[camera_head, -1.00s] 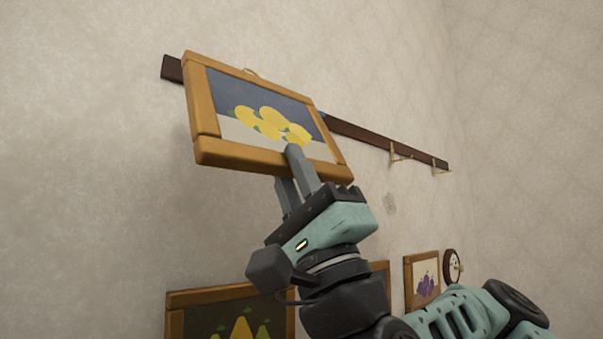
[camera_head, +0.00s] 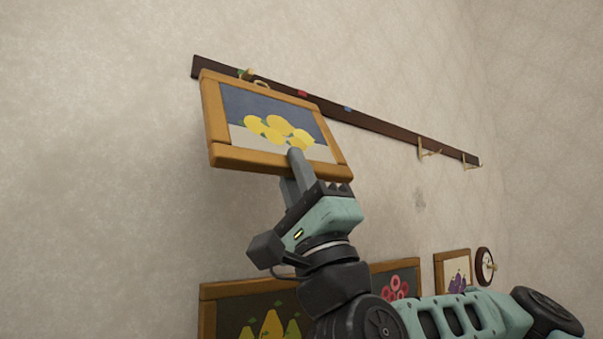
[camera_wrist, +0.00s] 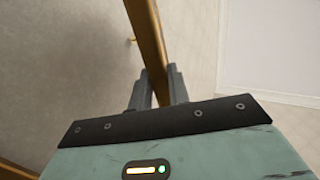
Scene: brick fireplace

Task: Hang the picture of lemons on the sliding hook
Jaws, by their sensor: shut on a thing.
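The picture of lemons (camera_head: 272,165) has a wooden frame and a small ring (camera_head: 262,85) at its top edge. My gripper (camera_head: 293,166) is shut on its lower frame edge and holds it tilted in front of the wall. In the wrist view the frame (camera_wrist: 147,40) stands edge-on between the two fingers (camera_wrist: 157,82). A dark rail (camera_head: 375,122) runs along the wall above the picture. A brass hook (camera_head: 247,74) on the rail's left part shows just above and left of the ring; I cannot tell whether they touch.
Two more hooks, one (camera_head: 427,150) and another (camera_head: 472,162), are at the rail's right end. Red (camera_head: 302,94) and blue (camera_head: 348,108) marks are on the rail. Below hang a pear picture (camera_head: 208,318), a grape picture (camera_head: 453,272) and a round clock (camera_head: 485,266).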

